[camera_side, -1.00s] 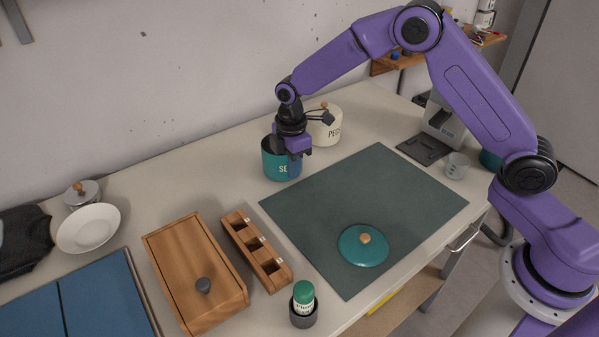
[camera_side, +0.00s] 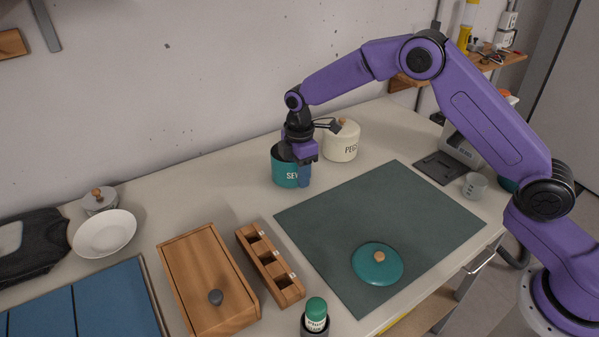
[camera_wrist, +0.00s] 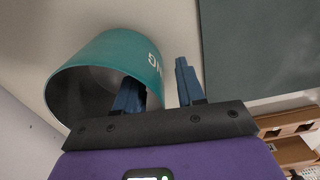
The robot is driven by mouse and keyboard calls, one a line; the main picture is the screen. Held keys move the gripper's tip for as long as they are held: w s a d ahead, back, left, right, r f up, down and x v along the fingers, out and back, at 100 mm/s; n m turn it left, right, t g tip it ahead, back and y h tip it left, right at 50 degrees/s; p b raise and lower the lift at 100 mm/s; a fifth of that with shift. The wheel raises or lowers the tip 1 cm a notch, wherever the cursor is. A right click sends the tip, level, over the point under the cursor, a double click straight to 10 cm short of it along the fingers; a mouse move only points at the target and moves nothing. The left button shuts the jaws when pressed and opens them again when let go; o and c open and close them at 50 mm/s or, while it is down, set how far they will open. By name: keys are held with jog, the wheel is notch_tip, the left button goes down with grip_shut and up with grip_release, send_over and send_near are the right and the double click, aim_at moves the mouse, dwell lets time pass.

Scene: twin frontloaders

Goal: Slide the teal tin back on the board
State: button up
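The teal tin (camera_side: 283,173) is open-topped with white lettering and stands upright on the table, just off the far left corner of the dark green board (camera_side: 400,225). My gripper (camera_side: 303,178) is at the tin's right side. In the wrist view, my gripper (camera_wrist: 157,85) straddles the wall of the tin (camera_wrist: 130,55). One blue finger is inside the rim and the other is outside, with a visible gap beside the wall. It is open. The board also shows in the wrist view (camera_wrist: 265,45). The inner fingertip is partly hidden in the tin.
A cream lidded pot (camera_side: 341,143) stands close behind my gripper. A teal lid (camera_side: 377,265) with a wooden knob lies on the board's near part. A wooden compartment tray (camera_side: 270,262) and wooden box (camera_side: 208,275) stand left of the board. The board's middle is clear.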

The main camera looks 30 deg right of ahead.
notch_tip(320, 180, up, 17)
jog(key=shift+r, duration=0.2)
dwell(0.7)
jog(key=s+d+f+m, duration=0.1)
jog(key=s+d+m, duration=0.1)
jog(key=s, duration=1.2)
jog(key=s+d+m, duration=0.1)
jog(key=s+d, duration=0.1)
jog(key=s, duration=1.3)
jog(key=s+d+f+m, duration=0.1)
jog(key=s+d+f, duration=0.3)
jog(key=s+d, duration=0.3)
jog(key=s, duration=0.4)
